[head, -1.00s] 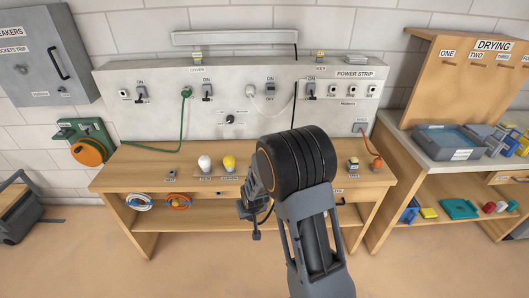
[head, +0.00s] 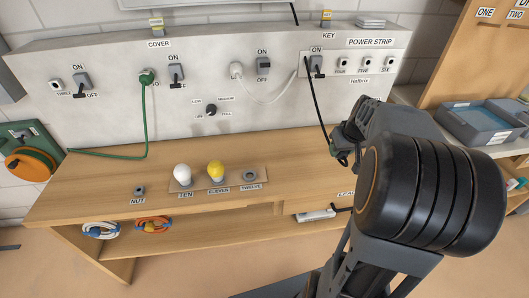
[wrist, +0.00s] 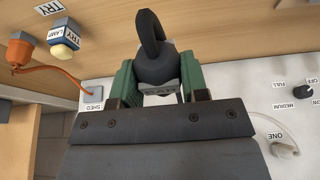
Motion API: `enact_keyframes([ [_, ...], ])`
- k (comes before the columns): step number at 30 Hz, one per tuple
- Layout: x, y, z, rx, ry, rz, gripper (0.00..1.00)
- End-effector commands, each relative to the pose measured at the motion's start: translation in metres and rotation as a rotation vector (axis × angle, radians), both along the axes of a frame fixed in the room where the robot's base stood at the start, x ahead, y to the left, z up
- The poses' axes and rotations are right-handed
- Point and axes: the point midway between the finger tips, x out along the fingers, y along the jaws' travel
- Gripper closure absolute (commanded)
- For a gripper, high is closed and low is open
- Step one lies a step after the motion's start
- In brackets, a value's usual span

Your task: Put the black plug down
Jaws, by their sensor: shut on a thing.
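The black plug (wrist: 157,68) is between the two green finger pads of my gripper (wrist: 158,85) in the wrist view. Its thick black cable loops away from it, and a small label on its near side is hard to read. In the head view my gripper (head: 343,146) is over the right part of the wooden bench (head: 270,150), in front of the power strip panel. The plug is mostly hidden there by my gripper and arm. A black cable (head: 316,105) runs from the panel down to my gripper. I cannot tell whether the plug touches the bench.
A white bulb (head: 182,175) and a yellow bulb (head: 215,171) stand on a small board left of my gripper. A nut (head: 139,191) lies farther left. The panel (head: 210,120) rises behind. An orange plug (wrist: 20,50) shows in the wrist view.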

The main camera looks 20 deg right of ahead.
Motion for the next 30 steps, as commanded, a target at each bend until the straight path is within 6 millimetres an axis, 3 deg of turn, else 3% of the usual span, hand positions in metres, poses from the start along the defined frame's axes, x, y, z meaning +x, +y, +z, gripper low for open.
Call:
enact_keyframes([
  [5,0.0,-0.007,0.001,0.002,0.0,-0.005,0.87],
  [8,0.014,-0.014,-0.007,0.004,0.003,-0.008,0.87],
  [17,0.084,-0.039,-0.041,0.002,0.002,-0.009,0.87],
  [24,0.111,-0.048,-0.079,0.002,0.001,-0.009,0.87],
  [30,0.121,-0.051,-0.09,0.001,-0.001,-0.008,0.87],
])
